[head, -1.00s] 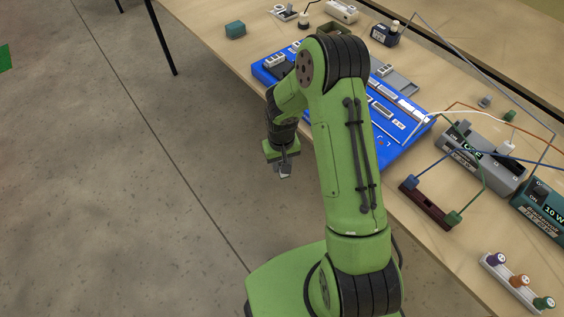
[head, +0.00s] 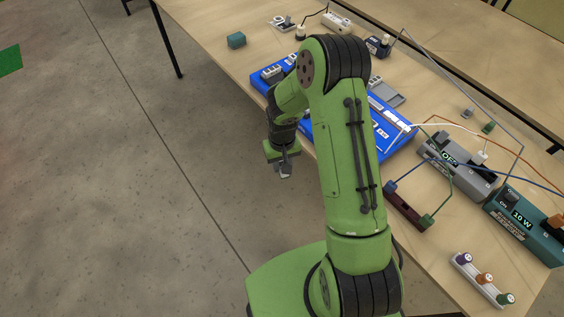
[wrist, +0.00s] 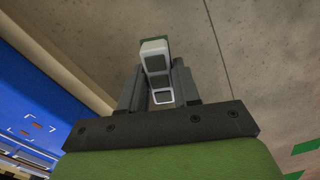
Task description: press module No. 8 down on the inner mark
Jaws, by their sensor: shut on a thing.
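My gripper (head: 285,170) hangs over the floor, just off the table's near edge, with the blue board behind it. In the wrist view my gripper (wrist: 160,82) is shut on a small white-and-grey module (wrist: 155,62) with a green part at its far end. No number is readable on it, so I cannot tell whether it is No. 8. The blue board (wrist: 40,95) is at the left of the wrist view, apart from the gripper. It bears white corner marks (wrist: 37,127) with small orange bits; I cannot tell which mark is the inner one. My arm hides part of the board (head: 372,150) in the head view.
Beside the board on the table (head: 210,30) are a grey power unit (head: 458,165), a teal box reading 10 W (head: 522,222), a dark red terminal block (head: 406,210) and several wires. Open floor lies left of the table.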

